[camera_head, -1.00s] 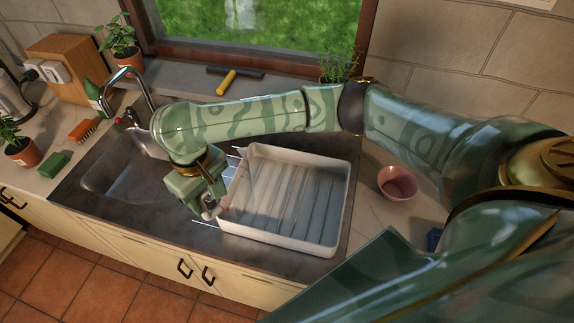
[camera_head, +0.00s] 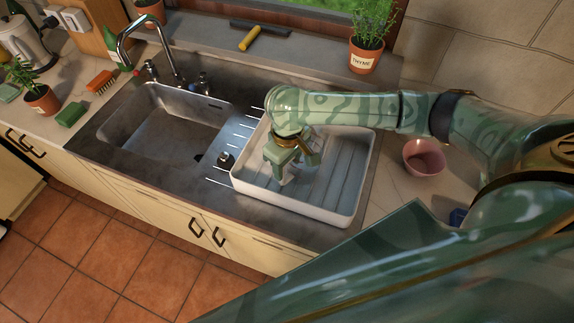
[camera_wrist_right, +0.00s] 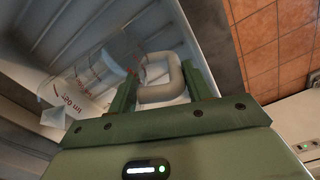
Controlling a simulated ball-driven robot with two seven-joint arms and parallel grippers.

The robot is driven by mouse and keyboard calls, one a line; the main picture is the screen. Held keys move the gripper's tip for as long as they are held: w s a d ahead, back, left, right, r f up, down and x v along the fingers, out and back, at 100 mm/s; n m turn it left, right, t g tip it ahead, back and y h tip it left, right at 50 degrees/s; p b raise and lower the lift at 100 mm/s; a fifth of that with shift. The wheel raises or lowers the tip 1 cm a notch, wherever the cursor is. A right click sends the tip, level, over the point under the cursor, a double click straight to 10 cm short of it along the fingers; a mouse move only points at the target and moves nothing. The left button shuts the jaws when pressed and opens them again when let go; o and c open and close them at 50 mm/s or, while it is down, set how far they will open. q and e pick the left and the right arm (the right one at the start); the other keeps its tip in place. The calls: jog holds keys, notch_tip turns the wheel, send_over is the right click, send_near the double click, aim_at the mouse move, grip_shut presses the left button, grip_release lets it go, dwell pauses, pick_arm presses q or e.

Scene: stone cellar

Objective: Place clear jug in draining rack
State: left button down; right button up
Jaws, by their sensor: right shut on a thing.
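The draining rack (camera_head: 290,208) is a white, ridged tray on the counter right of the sink. My right gripper (camera_head: 286,178) points down inside its outline, toward the left part. The clear jug (camera_wrist_right: 92,82), see-through with red markings, shows in the right wrist view against the rack's ridges (camera_wrist_right: 62,28). It lies tilted in that picture. My right gripper (camera_wrist_right: 163,90) is shut on its pale handle (camera_wrist_right: 160,72). In the head view the jug is mostly hidden by the gripper; whether it touches the rack floor I cannot tell. My left gripper is out of view.
The sink (camera_head: 165,125) with its tap (camera_head: 150,40) lies left of the rack. A pink bowl (camera_head: 424,157) stands on the counter to the right. A thyme pot (camera_head: 367,52) and a yellow-handled tool (camera_head: 250,38) sit on the sill behind.

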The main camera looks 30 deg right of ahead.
jog(key=shift+a+f, duration=0.1)
jog(key=shift+f, duration=0.15)
jog(key=o, duration=1.4)
jog(key=shift+c, duration=0.2)
jog(key=shift+w, duration=0.1)
notch_tip(320, 180, up, 12)
jog(key=p, duration=0.4)
jog(key=shift+r, duration=0.1)
